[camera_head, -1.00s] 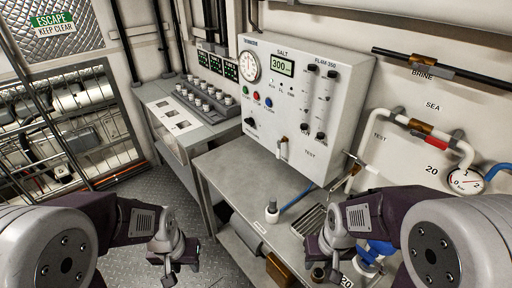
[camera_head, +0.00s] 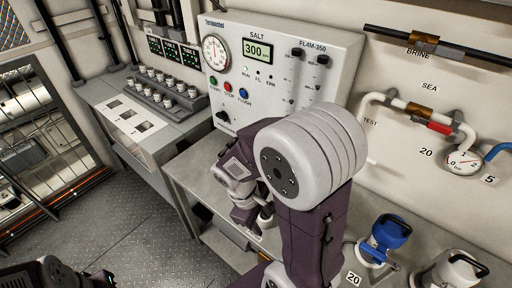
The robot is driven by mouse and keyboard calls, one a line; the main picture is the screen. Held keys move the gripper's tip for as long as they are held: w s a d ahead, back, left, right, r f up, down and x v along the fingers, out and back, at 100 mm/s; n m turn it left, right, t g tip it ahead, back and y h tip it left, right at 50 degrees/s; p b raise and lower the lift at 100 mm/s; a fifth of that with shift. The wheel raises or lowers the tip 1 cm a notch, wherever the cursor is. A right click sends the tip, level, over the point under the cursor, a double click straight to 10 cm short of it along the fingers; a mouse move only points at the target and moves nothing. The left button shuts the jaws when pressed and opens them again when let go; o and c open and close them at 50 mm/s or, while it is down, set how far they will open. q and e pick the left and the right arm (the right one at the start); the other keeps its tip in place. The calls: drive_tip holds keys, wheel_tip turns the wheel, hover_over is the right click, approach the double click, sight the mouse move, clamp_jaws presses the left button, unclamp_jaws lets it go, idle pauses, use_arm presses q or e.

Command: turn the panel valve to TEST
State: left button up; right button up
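The white panel (camera_head: 341,82) stands upright at the back of the bench, with a gauge, a SALT display reading 300 and coloured buttons. A black knob (camera_head: 222,117) is on its lower left. The panel's lower right, with the small white valve handle and TEST label seen earlier, is hidden behind my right arm. My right gripper (camera_head: 250,215) is low in front of the panel, over the bench. Its fingers are small and partly covered, so I cannot tell whether they are open. Only dark links of my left arm show at the bottom left; its gripper is out of view.
White pipes with a red-handled valve (camera_head: 439,128) and a round gauge (camera_head: 463,162) are on the right wall. A blue-topped container (camera_head: 388,234) stands at the front right. A console (camera_head: 160,108) with several knobs is at left. The floor (camera_head: 130,215) is clear.

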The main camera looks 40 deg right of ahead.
drive_tip(key=w+d+r+n+h+b, duration=0.4)
drive_tip(key=w+d+n+h+b, duration=0.55)
drive_tip(key=d, duration=0.45)
drive_tip(key=w+a+f+n+t+h+b, duration=0.2)
drive_tip(key=w+f+n+t+h+b, duration=0.1)
drive_tip(key=w, duration=0.4)
drive_tip(key=w+a+f+n+t+h+b, duration=0.2)
drive_tip(key=w+f+n+t+b, duration=0.1)
drive_tip(key=w, duration=0.4)
drive_tip(key=b+x, duration=0.1)
drive_tip(key=x, duration=0.8)
drive_tip(key=shift+d, duration=0.2)
drive_tip(key=shift+c, duration=0.3)
clamp_jaws()
